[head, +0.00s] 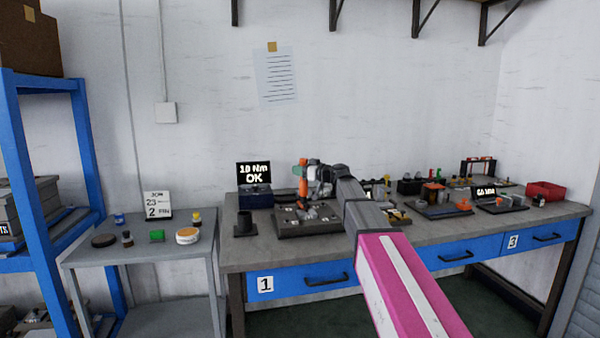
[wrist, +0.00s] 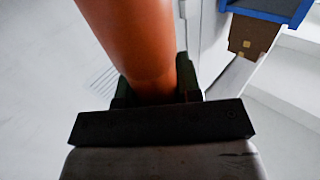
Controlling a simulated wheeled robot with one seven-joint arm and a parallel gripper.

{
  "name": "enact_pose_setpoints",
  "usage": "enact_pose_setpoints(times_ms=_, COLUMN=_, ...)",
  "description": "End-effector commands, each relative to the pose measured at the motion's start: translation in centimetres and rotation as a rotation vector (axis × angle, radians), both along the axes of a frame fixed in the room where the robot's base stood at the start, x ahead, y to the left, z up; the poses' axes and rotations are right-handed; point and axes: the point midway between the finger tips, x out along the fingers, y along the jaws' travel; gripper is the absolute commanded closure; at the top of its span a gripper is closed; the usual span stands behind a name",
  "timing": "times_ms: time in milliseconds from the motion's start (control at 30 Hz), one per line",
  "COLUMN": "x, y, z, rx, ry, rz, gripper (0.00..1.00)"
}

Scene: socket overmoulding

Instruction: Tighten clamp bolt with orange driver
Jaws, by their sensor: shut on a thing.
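The orange driver (head: 303,178) stands upright over the dark fixture plate (head: 290,232) at the left end of the bench. My gripper (head: 312,172) is shut on the driver. In the wrist view the orange driver body (wrist: 135,45) fills the space between the gripper's fingers (wrist: 155,92). Small metal parts and an orange piece (head: 318,211) sit on the plate below the driver. The clamp bolt and the driver's tip are too small to make out.
A black cup holder (head: 245,223) stands left of the fixture. More fixtures, a second display (head: 484,191) and a red bin (head: 545,191) occupy the bench to the right. A grey side table (head: 130,252) holds small containers. A blue shelf rack (head: 45,180) stands far left.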

Motion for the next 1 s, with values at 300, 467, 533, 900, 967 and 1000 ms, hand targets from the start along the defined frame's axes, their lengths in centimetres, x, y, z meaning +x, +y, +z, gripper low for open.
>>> enact_pose_setpoints(times_ms=300, x=0.0, y=0.0, z=1.6, rx=0.004, ry=-0.001, rz=-0.001, gripper=1.0)
enact_pose_setpoints(times_ms=467, x=0.1, y=0.0, z=2.3, rx=0.004, ry=-0.002, rz=-0.001, gripper=1.0)
enact_pose_setpoints(times_ms=533, x=0.1, y=0.0, z=2.5, rx=0.004, ry=-0.002, rz=-0.001, gripper=1.0)
enact_pose_setpoints(times_ms=900, x=0.1, y=0.0, z=4.1, rx=0.005, ry=-0.002, rz=-0.001, gripper=1.0)
enact_pose_setpoints(times_ms=967, x=0.1, y=0.0, z=4.3, rx=0.005, ry=-0.002, rz=-0.001, gripper=1.0)
enact_pose_setpoints(times_ms=1000, x=0.0, y=0.0, z=4.4, rx=0.005, ry=-0.002, rz=-0.001, gripper=1.0)
